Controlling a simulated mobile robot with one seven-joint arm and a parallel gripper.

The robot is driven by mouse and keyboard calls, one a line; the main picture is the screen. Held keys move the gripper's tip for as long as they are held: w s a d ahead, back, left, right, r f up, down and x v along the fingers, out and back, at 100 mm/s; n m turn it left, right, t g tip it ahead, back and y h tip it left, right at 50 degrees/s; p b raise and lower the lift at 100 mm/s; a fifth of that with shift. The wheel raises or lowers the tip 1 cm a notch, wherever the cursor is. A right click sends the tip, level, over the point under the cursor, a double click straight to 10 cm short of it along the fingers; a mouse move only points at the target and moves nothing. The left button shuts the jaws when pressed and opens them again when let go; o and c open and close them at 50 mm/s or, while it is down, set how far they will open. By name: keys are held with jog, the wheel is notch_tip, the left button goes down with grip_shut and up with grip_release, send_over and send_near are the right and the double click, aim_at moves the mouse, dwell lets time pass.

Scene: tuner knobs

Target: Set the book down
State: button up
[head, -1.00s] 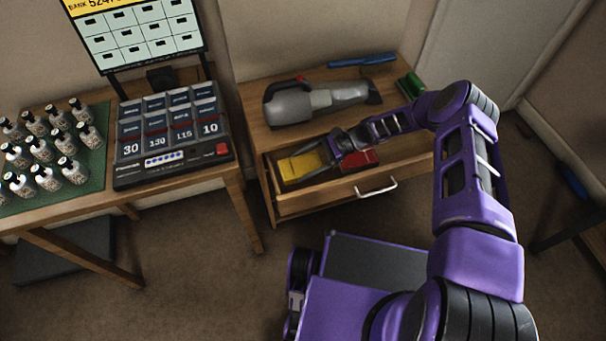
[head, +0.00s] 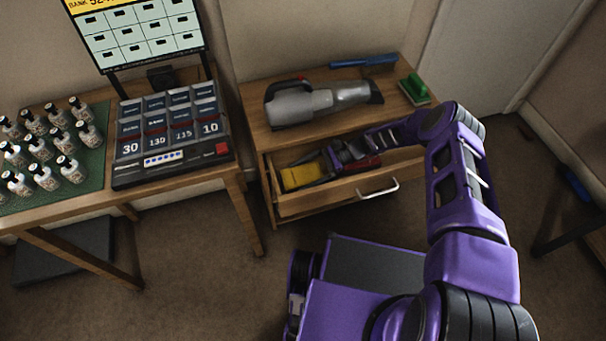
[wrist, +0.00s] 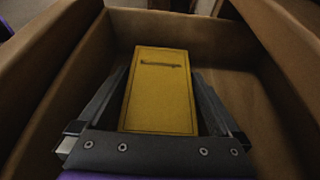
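The yellow book (head: 299,177) is inside the open drawer (head: 345,197), at its left end. In the wrist view the book (wrist: 160,92) shows its yellow cover with a dark mark near the far end. My gripper (head: 312,170) reaches down into the drawer. Its two fingers (wrist: 160,80) lie along both long sides of the book and appear to press on it. I cannot tell whether the book's underside touches the drawer floor.
A red item (head: 368,163) lies in the drawer right of my gripper. On the cabinet top are a grey handheld vacuum (head: 320,100), a blue tool (head: 362,61) and a green brush (head: 414,87). Left is a table with a console (head: 170,135) and several bottles (head: 43,150).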

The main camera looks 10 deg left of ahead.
jog(key=shift+r, duration=0.1)
jog(key=v, duration=1.2)
jog(key=shift+b, duration=0.3)
